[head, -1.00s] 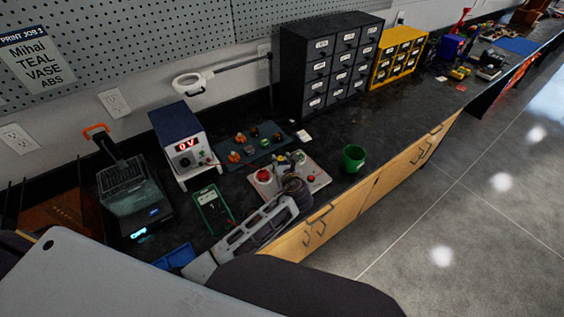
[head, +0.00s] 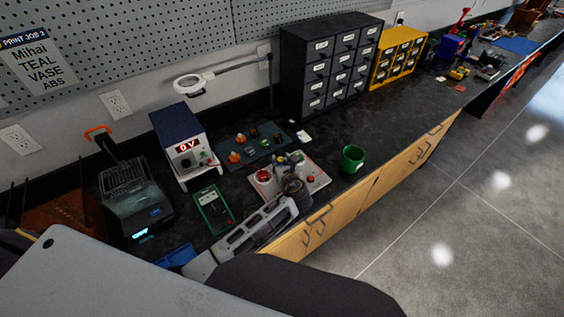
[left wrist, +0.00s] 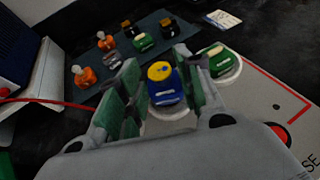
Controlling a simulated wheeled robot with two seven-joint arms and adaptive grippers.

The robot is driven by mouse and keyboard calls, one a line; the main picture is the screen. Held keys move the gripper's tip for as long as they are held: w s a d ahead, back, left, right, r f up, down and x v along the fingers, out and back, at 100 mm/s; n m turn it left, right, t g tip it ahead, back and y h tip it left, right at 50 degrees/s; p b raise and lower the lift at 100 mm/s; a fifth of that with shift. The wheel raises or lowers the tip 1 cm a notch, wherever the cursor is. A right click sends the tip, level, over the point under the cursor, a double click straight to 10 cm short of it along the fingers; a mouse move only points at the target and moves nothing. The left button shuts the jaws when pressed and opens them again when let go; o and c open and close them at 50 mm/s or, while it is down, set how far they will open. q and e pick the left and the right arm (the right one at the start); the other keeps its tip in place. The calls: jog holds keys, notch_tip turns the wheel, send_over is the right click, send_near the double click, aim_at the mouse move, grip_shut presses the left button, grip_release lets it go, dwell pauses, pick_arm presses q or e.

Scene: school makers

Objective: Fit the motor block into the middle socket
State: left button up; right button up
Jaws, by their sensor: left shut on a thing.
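My left gripper (left wrist: 160,90) is shut on the motor block (left wrist: 165,88), a blue block with a round yellow top. The block is upright between the green finger pads. A white round socket (left wrist: 172,112) shows under it; I cannot tell whether the block is seated. In the head view my left gripper (head: 293,178) is over the pale board (head: 318,172) and hides much of it. A green block (left wrist: 218,59) sits in a round white socket beside the gripper, to the right. My right gripper is not in view.
A dark mat (head: 262,152) behind the board holds several small blocks. A green cup (head: 352,158) stands right of the board. A power supply (head: 183,142) and a green meter (head: 214,209) are on the left. A red wire (left wrist: 40,101) runs toward the gripper.

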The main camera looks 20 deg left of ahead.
pick_arm(q)
jog(key=shift+f, duration=0.6)
dwell(1.0)
jog(key=o, duration=0.7)
jog(key=shift+o, duration=0.2)
